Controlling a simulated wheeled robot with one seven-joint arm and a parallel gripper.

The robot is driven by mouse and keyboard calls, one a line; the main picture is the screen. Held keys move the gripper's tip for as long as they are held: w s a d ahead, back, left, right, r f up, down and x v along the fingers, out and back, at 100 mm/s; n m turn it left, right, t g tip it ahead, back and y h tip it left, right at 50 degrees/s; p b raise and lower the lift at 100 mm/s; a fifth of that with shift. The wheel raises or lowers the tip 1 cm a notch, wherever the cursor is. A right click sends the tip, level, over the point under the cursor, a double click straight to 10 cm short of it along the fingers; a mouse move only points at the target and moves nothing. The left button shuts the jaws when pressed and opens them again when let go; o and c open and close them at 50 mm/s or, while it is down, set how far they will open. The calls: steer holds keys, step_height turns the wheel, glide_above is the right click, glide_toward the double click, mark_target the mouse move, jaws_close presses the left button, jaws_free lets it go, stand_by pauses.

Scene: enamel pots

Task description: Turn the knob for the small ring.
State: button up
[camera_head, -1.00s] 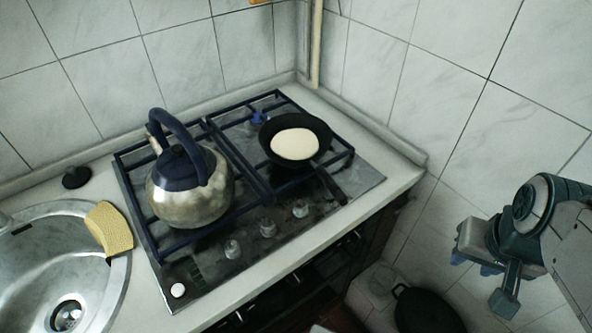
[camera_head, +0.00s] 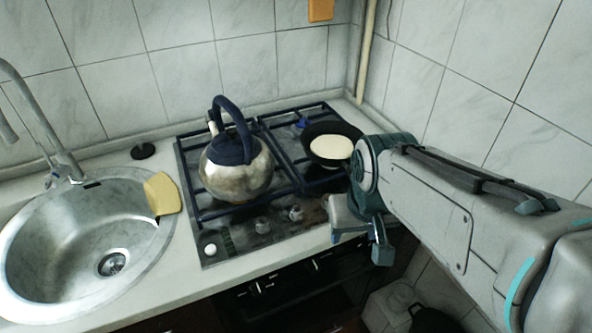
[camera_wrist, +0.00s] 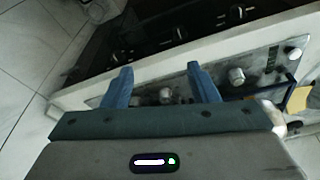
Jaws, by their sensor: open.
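The hob (camera_head: 222,225) has a row of small metal knobs along its front edge. Which knob serves the small ring cannot be read. My gripper (camera_head: 338,236) is at the front right of the hob. In the wrist view its two blue fingers (camera_wrist: 160,72) are apart with nothing held. Knobs appear beyond and between them, one (camera_wrist: 165,96) near the middle and another (camera_wrist: 236,76) right of the fingers.
A steel kettle (camera_head: 236,170) with a blue handle stands on the left grates. A black pan (camera_head: 345,130) with a pale round of food is on the right, close to my arm. The sink (camera_head: 60,235), a yellow sponge (camera_head: 161,193) and a white button (camera_head: 210,250) are left.

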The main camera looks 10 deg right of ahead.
steer(key=w+a+r+n+g+h+p, duration=0.1)
steer(key=w+r+n+g+p, duration=0.25)
steer(key=w, duration=0.85)
steer(key=n+g+h+p, duration=0.1)
steer(key=n+p, duration=0.1)
steer(key=n, duration=0.1)
glide_above(327, 195)
steer(key=s+a, duration=0.2)
steer(key=w+a+f+n+g+h+p, duration=0.1)
steer(key=w+f+n+g, duration=0.15)
steer(key=w, duration=0.35)
steer(key=shift+m+t, duration=0.4)
steer(key=shift+t, duration=0.1)
steer(key=x, duration=0.4)
steer(key=p+x, duration=0.1)
steer(key=x, duration=0.9)
steer(key=shift+a+p, duration=0.3)
steer(key=shift+p, duration=0.05)
